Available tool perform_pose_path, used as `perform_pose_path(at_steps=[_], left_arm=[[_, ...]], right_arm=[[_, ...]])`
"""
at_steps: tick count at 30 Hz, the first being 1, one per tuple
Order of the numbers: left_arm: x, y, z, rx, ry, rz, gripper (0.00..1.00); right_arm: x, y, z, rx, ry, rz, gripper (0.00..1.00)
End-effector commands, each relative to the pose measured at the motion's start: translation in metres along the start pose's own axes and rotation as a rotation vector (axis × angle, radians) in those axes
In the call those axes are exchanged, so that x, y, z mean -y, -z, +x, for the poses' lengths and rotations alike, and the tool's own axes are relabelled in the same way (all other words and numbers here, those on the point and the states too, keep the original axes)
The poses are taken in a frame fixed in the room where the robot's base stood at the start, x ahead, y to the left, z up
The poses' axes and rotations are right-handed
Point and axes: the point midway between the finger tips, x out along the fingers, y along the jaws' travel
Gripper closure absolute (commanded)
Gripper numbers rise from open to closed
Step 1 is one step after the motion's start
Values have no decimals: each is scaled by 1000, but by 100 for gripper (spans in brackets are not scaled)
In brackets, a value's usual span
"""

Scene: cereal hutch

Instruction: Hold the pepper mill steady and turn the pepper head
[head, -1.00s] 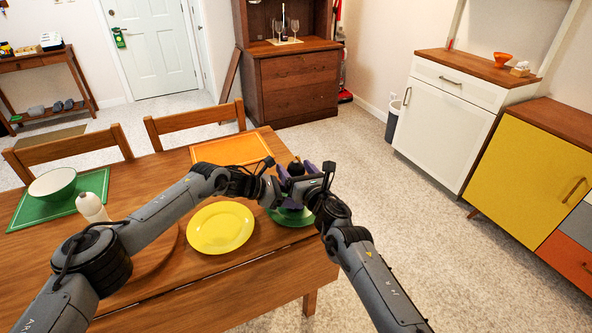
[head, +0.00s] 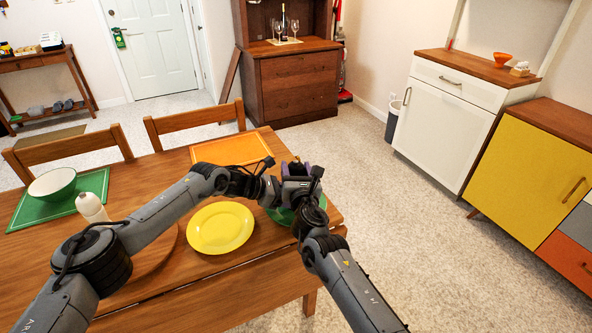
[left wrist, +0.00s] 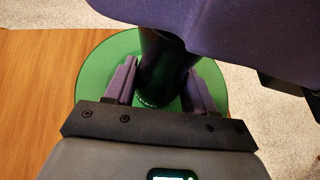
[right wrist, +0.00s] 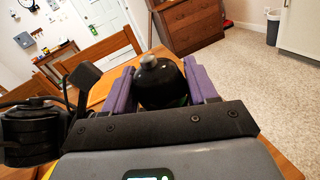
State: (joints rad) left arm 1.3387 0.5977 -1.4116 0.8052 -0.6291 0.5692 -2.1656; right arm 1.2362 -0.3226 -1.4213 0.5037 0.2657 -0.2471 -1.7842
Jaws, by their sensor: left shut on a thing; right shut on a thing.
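The black pepper mill (left wrist: 160,62) stands on a green plate (left wrist: 92,85) near the table's corner. In the left wrist view, my left gripper (left wrist: 163,88) has its purple fingers closed around the lower body. In the right wrist view, my right gripper (right wrist: 161,88) has its purple fingers on both sides of the round black pepper head (right wrist: 160,90), topped by a silver knob (right wrist: 148,61). In the head view the grippers and arms hide most of the mill. The right gripper's purple finger covers the upper part of the left wrist view.
A yellow plate (head: 221,228) lies left of the green plate. An orange placemat (head: 232,149) lies behind. A white bottle (head: 91,207) and a bowl (head: 52,183) on a green mat stand at the left. Chairs line the far side. The floor right of the table is clear.

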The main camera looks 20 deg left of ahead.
Motion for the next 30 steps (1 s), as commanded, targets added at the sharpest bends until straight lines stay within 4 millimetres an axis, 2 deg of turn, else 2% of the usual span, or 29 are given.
perform_pose_path(at_steps=[6,15,16,19,20,30], left_arm=[[1,1,0,-1,2,-1,62],[1,1,0,-1,2,-1,62],[1,1,0,-1,2,-1,62],[1,1,0,-1,2,-1,62],[1,1,0,-1,2,-1,62],[0,1,0,-2,1,-1,62]], right_arm=[[-1,0,-1,21,117,1,73],[0,-1,-1,23,122,1,73],[0,-1,-1,23,122,1,40],[0,-1,-1,22,121,1,24],[0,-1,-1,22,121,1,21],[0,0,-1,21,121,1,21]])
